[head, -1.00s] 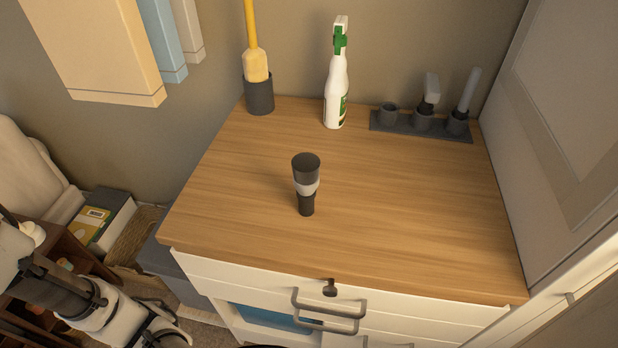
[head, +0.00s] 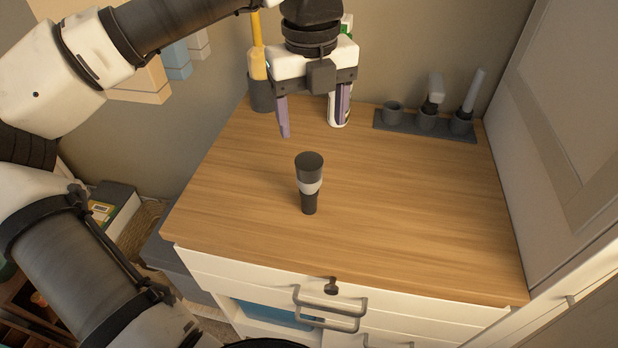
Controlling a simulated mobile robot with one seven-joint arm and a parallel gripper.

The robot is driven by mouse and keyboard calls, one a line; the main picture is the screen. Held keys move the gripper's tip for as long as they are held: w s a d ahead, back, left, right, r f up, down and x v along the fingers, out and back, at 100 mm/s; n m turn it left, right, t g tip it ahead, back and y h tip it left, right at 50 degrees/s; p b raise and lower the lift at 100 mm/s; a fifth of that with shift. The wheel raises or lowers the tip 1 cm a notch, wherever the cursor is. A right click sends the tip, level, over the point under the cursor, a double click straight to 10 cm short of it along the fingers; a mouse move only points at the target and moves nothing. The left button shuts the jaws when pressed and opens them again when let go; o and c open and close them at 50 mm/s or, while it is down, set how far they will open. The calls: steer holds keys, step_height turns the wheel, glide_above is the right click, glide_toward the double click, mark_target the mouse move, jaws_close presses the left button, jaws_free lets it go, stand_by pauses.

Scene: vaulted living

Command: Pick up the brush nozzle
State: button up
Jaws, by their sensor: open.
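The brush nozzle, as I take it, is the dark piece with a pale grey band (head: 309,185). It stands upright and alone near the middle of the wooden dresser top (head: 410,220), wider at its top than at its foot. My gripper (head: 313,122) is open and empty, its two purple-grey fingers pointing down. In the picture it is above and behind the nozzle, apart from it. My gripper hides most of the white spray bottle.
A dark holder (head: 388,125) at the back right carries two upright attachments, with one cup empty. The spray bottle (head: 338,117) and a dark cup (head: 260,95) with a yellow-handled tool stand at the back. A tall white panel (head: 560,130) bounds the right side. The dresser top around the nozzle is clear.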

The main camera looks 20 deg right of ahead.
mark_target(309, 161)
steer(key=f, duration=0.4)
steer(key=f+p, duration=0.1)
steer(key=f, duration=0.3)
steer(key=shift+w+a+f, duration=0.1)
steer(key=shift+a+f, duration=0.1)
steer(key=shift+f, duration=0.1)
steer(key=shift+w+f+p, duration=0.15)
steer(key=shift+f+p, duration=1.15)
steer(key=shift+f, duration=1.35)
steer(key=c, duration=1.1)
